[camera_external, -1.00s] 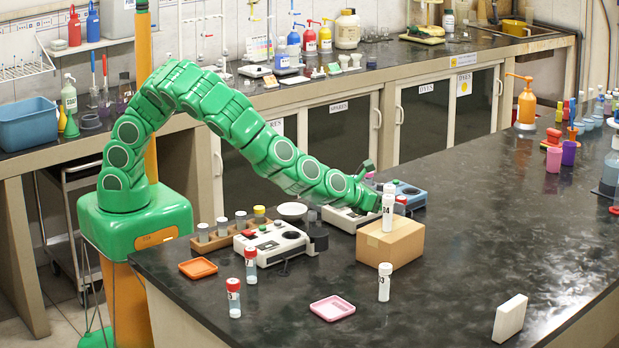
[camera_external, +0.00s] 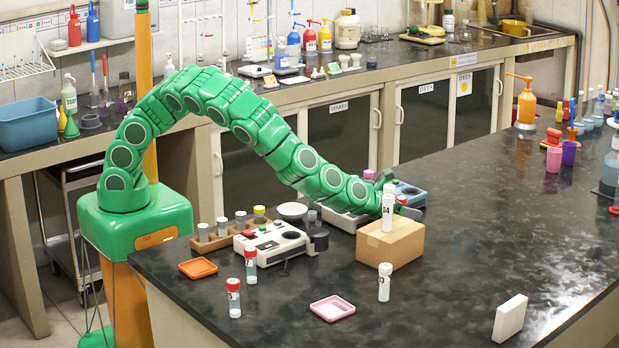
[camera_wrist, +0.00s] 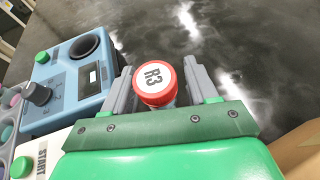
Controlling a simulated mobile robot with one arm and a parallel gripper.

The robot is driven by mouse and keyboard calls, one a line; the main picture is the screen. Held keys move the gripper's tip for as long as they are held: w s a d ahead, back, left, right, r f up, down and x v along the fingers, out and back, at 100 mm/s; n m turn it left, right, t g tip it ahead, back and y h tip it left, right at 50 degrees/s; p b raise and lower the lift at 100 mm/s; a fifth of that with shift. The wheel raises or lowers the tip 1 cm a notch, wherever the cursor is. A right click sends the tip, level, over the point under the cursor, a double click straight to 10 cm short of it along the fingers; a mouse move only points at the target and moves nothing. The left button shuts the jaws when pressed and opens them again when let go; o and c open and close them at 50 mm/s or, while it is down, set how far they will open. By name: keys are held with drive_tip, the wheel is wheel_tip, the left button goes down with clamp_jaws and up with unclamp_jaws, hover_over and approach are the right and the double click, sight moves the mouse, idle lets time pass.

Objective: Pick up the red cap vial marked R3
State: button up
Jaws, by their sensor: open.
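The red cap vial marked R3 (camera_wrist: 158,80) shows in the wrist view, seen from above with its label facing up. It stands between the two grey fingers of my gripper (camera_wrist: 160,88), which are open on either side of it. The left finger is close to the cap; I cannot tell whether either finger touches. In the external view my gripper (camera_external: 400,201) is low behind the cardboard box, partly covered by the white-capped vial marked 04 (camera_external: 388,212).
The cardboard box (camera_external: 390,243) carries the 04 vial, close in front of my gripper. A blue device (camera_wrist: 75,70) stands left of the fingers in the wrist view. Two other red-capped vials (camera_external: 250,265) (camera_external: 233,298) stand at the front left. The bench beyond is clear.

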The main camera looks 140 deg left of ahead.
drive_tip(key=shift+c, duration=0.3)
drive_tip(key=c, duration=1)
